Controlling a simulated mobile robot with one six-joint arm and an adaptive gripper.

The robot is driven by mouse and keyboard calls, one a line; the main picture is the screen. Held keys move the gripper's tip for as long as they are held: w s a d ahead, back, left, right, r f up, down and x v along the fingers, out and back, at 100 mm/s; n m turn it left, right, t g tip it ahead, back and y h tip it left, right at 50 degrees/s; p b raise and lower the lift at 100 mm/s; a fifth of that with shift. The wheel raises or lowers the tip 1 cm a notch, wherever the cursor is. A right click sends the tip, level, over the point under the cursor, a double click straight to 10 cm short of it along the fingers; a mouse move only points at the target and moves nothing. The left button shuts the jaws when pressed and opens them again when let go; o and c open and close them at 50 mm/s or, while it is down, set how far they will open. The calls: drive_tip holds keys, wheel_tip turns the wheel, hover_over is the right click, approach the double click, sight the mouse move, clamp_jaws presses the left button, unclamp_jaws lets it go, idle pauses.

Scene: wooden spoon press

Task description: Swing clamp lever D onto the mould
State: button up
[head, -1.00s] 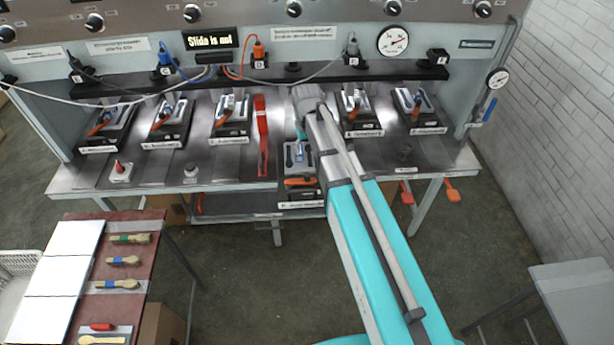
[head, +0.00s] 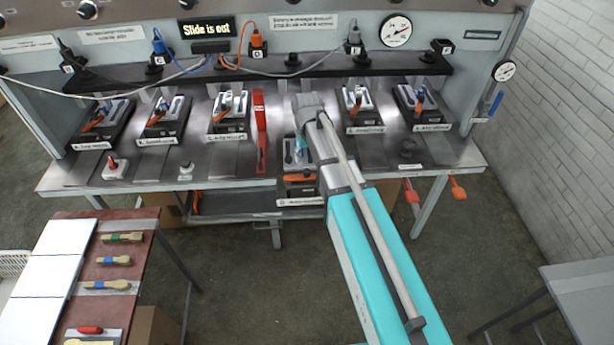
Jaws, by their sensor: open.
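A mould (head: 287,166) sits on the pulled-out slide at the front middle of the press. I take it to be mould D, though its label is too small to read surely. Its orange clamp lever (head: 299,178) lies across its front part, and a pale metal plate with a blue piece shows behind the lever. My gripper (head: 301,146) is just above the back right part of this mould, mostly hidden by my own wrist and arm. Only a small teal part shows. It is open, and I cannot see contact with the lever.
Several similar moulds with orange levers stand on the press bed, such as one at the left (head: 165,119) and one at the right (head: 424,107). A red upright bar (head: 259,125) stands close left of my wrist.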

sight(307, 170)
drive_tip(key=shift+f+b, duration=3.5)
drive_tip(key=shift+f, duration=0.3)
clamp_jaws()
